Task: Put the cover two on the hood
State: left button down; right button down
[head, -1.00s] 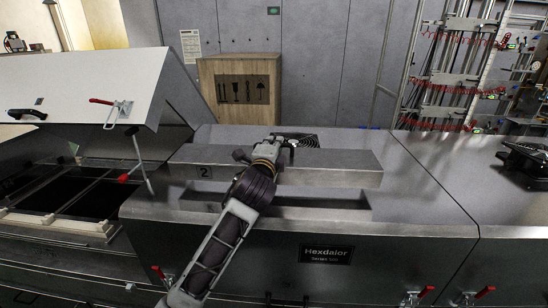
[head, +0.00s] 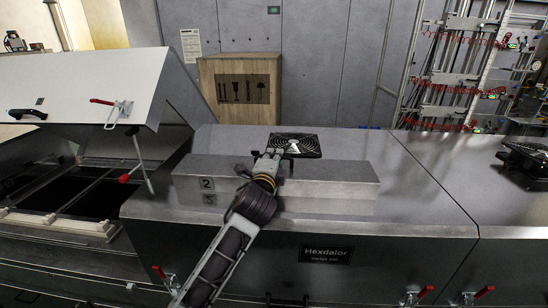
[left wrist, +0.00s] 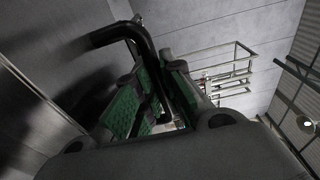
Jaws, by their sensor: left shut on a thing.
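Cover two (head: 325,182) is a long grey metal box with a "2" label at its left end. It is level over the front part of the grey hood (head: 400,215), covering the slot there. I cannot tell whether it rests fully on the hood. My left gripper (head: 267,163) is over the middle of the cover, shut on its handle. In the left wrist view, the green-padded fingers of the left gripper (left wrist: 150,98) are close around the black handle (left wrist: 118,36). The fingers partly hide the handle. My right gripper is not in view.
A black fan grille (head: 296,145) lies on the hood just behind the cover. A raised lid (head: 90,85) with red-handled latches stands open at left. Another black fitting (head: 524,160) is at far right. The hood top right of the cover is clear.

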pick_arm(q)
jog(key=shift+r, duration=0.1)
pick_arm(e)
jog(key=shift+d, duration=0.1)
pick_arm(q)
jog(key=c, duration=1.5)
grip_release()
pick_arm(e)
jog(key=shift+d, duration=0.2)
pick_arm(q)
jog(key=shift+s, duration=0.1)
jog(key=shift+s+a+b, duration=0.1)
jog(key=shift+s+b, duration=0.2)
jog(key=shift+s, duration=0.8)
jog(key=shift+s+a+b, duration=0.15)
jog(key=shift+s+b, duration=0.1)
jog(key=shift+s, duration=1.35)
jog(key=shift+s+a+b, duration=0.2)
jog(key=shift+s+b, duration=0.1)
jog(key=shift+s, duration=1.3)
jog(key=shift+s+a+b, duration=0.15)
jog(key=shift+s+b, duration=0.1)
jog(key=shift+s, duration=1.35)
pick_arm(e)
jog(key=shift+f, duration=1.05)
